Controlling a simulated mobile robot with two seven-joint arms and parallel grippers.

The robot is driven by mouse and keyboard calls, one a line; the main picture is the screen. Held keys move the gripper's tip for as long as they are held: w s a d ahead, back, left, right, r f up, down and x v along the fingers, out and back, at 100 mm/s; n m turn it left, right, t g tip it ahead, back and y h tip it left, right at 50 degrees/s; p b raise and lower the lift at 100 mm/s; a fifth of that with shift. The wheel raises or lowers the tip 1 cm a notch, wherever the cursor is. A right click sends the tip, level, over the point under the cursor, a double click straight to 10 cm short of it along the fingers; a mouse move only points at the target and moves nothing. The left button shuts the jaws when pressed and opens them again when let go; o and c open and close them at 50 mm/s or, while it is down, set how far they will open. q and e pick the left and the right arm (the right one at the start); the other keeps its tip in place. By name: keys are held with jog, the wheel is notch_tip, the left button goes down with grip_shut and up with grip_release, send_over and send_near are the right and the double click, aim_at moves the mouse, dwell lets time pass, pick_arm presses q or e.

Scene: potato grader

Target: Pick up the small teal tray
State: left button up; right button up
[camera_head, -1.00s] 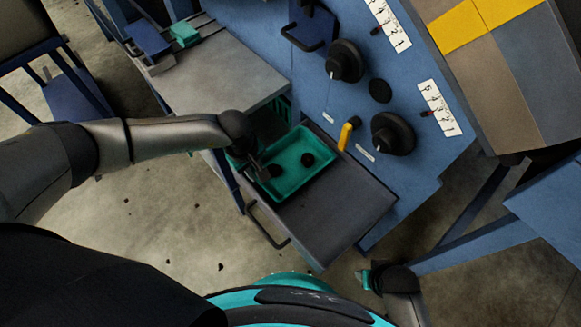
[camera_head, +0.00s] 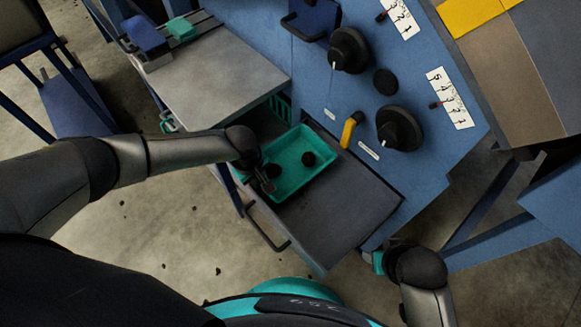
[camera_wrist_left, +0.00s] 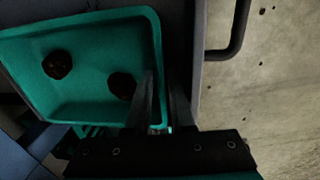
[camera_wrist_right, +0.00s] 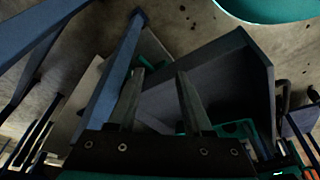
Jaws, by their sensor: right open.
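The small teal tray (camera_head: 296,180) lies on a dark pull-out shelf below the blue panel, with two dark potatoes (camera_head: 308,159) in it. It also shows in the left wrist view (camera_wrist_left: 95,38). My left gripper (camera_head: 266,184) is at the tray's near left rim. In the left wrist view its fingers (camera_wrist_left: 161,88) stand close together, one on each side of the rim; whether they press on it is not clear. My right gripper (camera_head: 373,260) is low at the right, away from the tray. Its fingers (camera_wrist_right: 159,76) are apart and empty in the right wrist view.
The dark shelf (camera_head: 335,213) has bare room right of the tray and a bar handle (camera_head: 264,233) at its front. A grey tabletop (camera_head: 215,75) lies behind left. A yellow lever (camera_head: 350,130) and black knobs (camera_head: 400,129) stick out of the panel near the tray.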

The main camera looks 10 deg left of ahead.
pick_arm(q)
jog(key=shift+w+f+b, duration=0.1)
jog(key=shift+f+b, duration=0.25)
jog(key=shift+f, duration=0.45)
pick_arm(e)
jog(key=shift+w+r, duration=0.25)
jog(key=shift+r, duration=0.75)
pick_arm(q)
grip_shut()
jog(key=shift+d, duration=0.1)
